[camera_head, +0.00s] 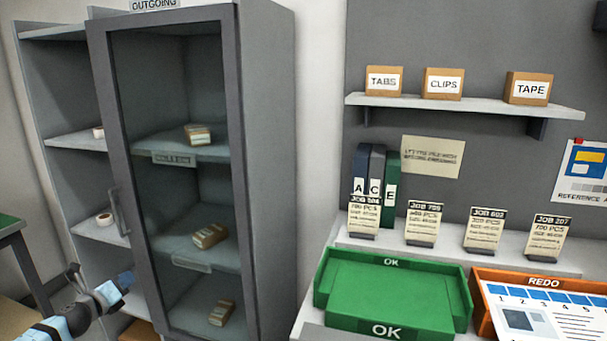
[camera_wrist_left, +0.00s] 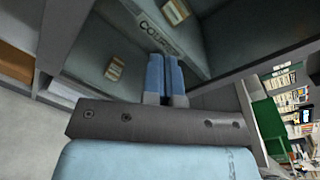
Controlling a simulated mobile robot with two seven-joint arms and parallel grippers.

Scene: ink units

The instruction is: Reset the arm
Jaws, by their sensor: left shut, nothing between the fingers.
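My left gripper (camera_head: 124,281) is at the lower left in the head view, in front of the lower part of the grey OUTGOING cabinet (camera_head: 268,150). In the left wrist view its two blue fingers (camera_wrist_left: 165,75) are together with nothing between them. They point toward the cabinet shelves. The cabinet's framed door (camera_head: 97,100) has a handle (camera_head: 121,211); the gripper is below the handle and not holding it. My right gripper is in neither view.
Small packages (camera_head: 209,236) lie on the cabinet shelves. To the right stand a green OK tray (camera_head: 390,329), an orange REDO tray (camera_head: 543,283) with a printed sheet, and several job cards (camera_head: 424,222). A wall shelf (camera_head: 465,106) holds three boxes.

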